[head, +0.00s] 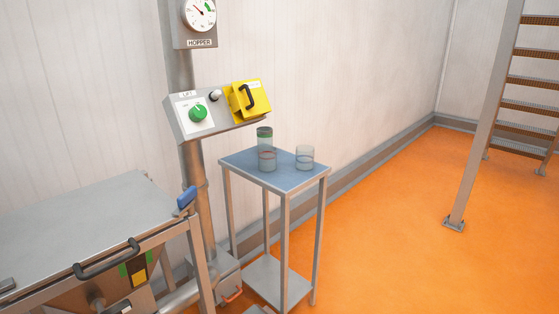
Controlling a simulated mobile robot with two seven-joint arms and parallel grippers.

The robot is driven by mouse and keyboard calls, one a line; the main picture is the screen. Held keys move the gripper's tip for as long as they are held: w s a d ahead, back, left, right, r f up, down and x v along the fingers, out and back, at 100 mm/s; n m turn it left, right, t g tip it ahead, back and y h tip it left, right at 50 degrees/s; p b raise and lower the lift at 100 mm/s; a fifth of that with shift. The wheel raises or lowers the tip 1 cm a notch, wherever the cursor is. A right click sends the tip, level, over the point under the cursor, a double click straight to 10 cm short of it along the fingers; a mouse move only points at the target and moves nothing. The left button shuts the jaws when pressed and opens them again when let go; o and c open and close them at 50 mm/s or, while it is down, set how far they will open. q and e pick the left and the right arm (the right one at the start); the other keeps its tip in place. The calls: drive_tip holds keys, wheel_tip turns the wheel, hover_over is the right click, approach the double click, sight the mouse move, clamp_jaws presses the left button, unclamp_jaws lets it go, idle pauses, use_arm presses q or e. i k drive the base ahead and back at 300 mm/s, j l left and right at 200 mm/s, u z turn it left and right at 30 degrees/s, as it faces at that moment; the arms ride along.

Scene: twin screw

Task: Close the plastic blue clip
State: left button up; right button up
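A blue plastic clip (186,197) sits at the right end of the grey metal table-like cover (90,225), near its far right corner. It stands tilted up, angled toward the upper right. Its lower end meets the edge of the cover; the exact joint is too small to make out. Neither of my grippers shows in the head view.
A black handle (106,260) runs along the cover's front edge. A control box with a green knob (198,113) and a yellow cover (248,100) is on a post behind. A small blue-topped stand (235,160) holds several clear containers. Orange floor (400,220) is free at right.

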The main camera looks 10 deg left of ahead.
sight(186, 201)
drive_tip(key=i+l+u, duration=0.1)
drive_tip(key=u, duration=0.5)
drive_tip(key=i+l+u, duration=0.25)
drive_tip(key=l+u, duration=0.25)
drive_tip(key=l, duration=0.15)
drive_tip(key=i+l+u, duration=0.1)
drive_tip(key=l, duration=0.3)
drive_tip(key=l+u, duration=0.1)
drive_tip(key=l, duration=0.3)
drive_tip(key=i, duration=0.05)
